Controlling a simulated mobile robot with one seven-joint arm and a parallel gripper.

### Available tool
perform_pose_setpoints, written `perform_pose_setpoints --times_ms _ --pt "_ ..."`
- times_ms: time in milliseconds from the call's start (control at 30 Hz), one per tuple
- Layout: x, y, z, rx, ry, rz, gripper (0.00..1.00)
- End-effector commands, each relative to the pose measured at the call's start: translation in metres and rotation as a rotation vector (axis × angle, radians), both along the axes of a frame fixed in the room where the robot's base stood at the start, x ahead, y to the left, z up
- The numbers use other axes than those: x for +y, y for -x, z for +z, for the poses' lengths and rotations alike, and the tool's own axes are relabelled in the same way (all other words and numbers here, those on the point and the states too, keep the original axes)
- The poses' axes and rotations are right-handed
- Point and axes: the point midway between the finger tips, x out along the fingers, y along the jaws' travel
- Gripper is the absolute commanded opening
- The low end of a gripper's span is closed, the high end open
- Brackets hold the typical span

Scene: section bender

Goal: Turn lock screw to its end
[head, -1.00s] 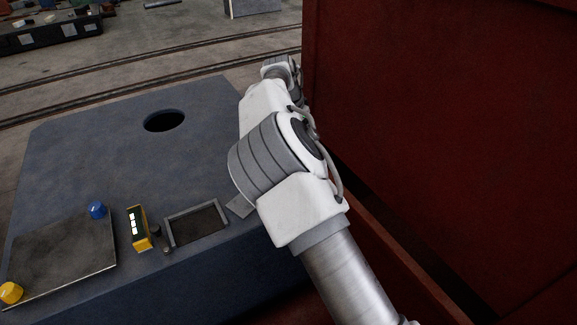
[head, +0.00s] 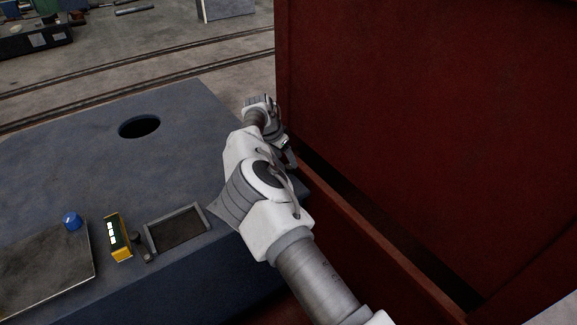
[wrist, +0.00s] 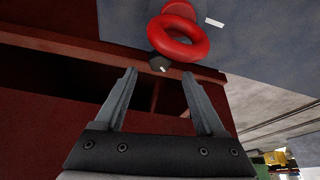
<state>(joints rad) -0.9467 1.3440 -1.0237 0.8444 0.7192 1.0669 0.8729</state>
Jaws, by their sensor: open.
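A red ring (wrist: 178,38) shows at the top of the wrist view, on the blue-grey machine side, with a red round part behind it. A small dark screw-like head (wrist: 158,64) lies just below the ring's lower left edge. I cannot tell for sure which of these is the lock screw. My gripper (wrist: 160,76) is open and empty, its two fingertips below and either side of the dark head, with no visible contact. In the head view my gripper (head: 291,160) is small beside the machine's right edge, and the ring is hidden.
The blue-grey machine top (head: 95,170) has a round hole (head: 139,126), a yellow button box (head: 118,237), a blue knob (head: 72,220) and a shallow tray (head: 178,227). A large red wall (head: 430,110) stands close on the right, leaving a narrow gap.

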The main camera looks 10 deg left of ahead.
Motion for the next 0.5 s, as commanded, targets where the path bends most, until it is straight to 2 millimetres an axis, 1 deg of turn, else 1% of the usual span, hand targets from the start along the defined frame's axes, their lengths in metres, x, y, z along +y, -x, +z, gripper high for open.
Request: perform_pose_setpoints --times_ms 33,200,300,500 --pt "-0.004 -0.004 -0.011 0.0 0.003 -0.001 0.72" --pt "-0.007 -0.011 -0.031 0.0 0.001 0.0 0.72" --pt "-0.009 -0.013 -0.037 0.0 0.001 0.0 0.72" --pt "-0.009 -0.014 -0.039 0.0 0.0 0.0 0.72"
